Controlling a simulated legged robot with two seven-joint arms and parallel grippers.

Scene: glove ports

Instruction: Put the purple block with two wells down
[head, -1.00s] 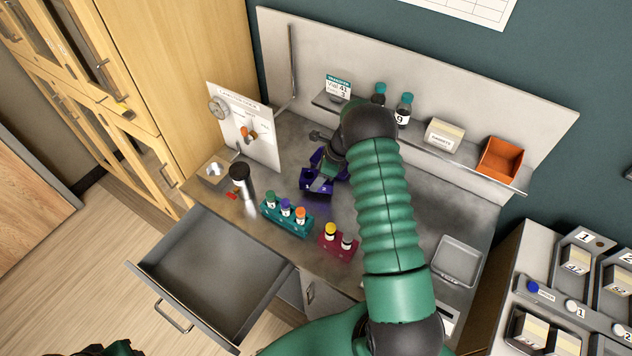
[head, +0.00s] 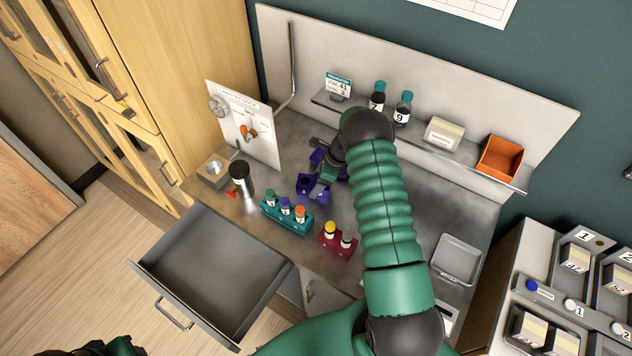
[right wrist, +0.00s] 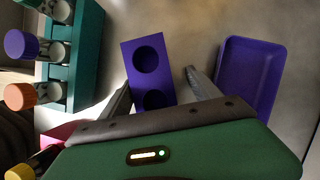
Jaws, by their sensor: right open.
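The purple block with two wells (head: 308,187) rests on the metal worktop behind the teal rack. In the right wrist view the purple block (right wrist: 133,62) shows both round wells facing up. My right gripper (right wrist: 158,80) is open, with one finger on each side of the block's near end. In the head view my right gripper (head: 322,188) is at the block and partly covers it. I cannot tell whether a finger touches the block. My left gripper's fingers do not show.
A teal rack (head: 287,218) with several capped vials stands in front of the block. A crimson rack (head: 337,245) is to its right. A purple tray (right wrist: 250,75) lies beside my right gripper. A black-capped cylinder (head: 242,178) stands at left. An open drawer (head: 210,275) juts out in front.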

